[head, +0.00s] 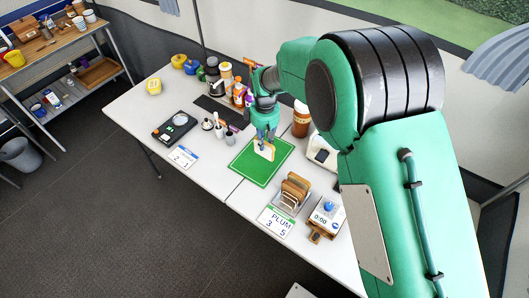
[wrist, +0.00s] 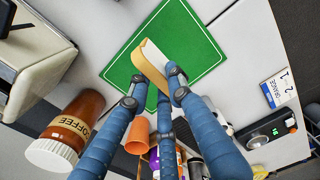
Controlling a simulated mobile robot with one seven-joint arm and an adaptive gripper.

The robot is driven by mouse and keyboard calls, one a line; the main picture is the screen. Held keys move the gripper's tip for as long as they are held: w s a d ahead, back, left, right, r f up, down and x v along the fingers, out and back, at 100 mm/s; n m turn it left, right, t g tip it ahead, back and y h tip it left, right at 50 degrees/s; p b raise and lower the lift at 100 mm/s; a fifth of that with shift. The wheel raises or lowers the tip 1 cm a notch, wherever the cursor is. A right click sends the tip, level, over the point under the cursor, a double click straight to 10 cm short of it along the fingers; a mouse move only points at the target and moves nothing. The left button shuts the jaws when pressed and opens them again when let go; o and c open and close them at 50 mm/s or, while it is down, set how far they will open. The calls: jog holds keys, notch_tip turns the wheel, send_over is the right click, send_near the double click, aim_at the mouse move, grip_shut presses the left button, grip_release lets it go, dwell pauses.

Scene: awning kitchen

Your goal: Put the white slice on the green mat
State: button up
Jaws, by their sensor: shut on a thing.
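The white slice (head: 265,151), pale with a tan crust, is upright over the green mat (head: 248,169) in the head view. My gripper (head: 267,140) is shut on the slice from above. In the wrist view the slice (wrist: 155,60) stands between my fingers (wrist: 157,82), with the green mat (wrist: 195,35) behind it. I cannot tell whether the slice's lower edge touches the mat.
A toast rack with brown slices (head: 293,192) and a PLUM card (head: 276,221) stand in front of the mat. A coffee jar (head: 301,120) and a toaster (head: 321,152) stand to the right. Several bottles crowd behind.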

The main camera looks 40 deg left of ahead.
aim_at(265, 151)
jog(key=shift+f, duration=0.45)
jog(key=shift+f+b, duration=0.6)
jog(key=shift+f, duration=1.9)
jog(key=shift+f, duration=0.15)
jog(key=o, duration=0.9)
jog(key=shift+c, duration=0.2)
notch_tip(265, 151, up, 12)
jog(key=p, duration=0.2)
jog(key=shift+r+p, duration=0.2)
jog(key=shift+p, duration=0.15)
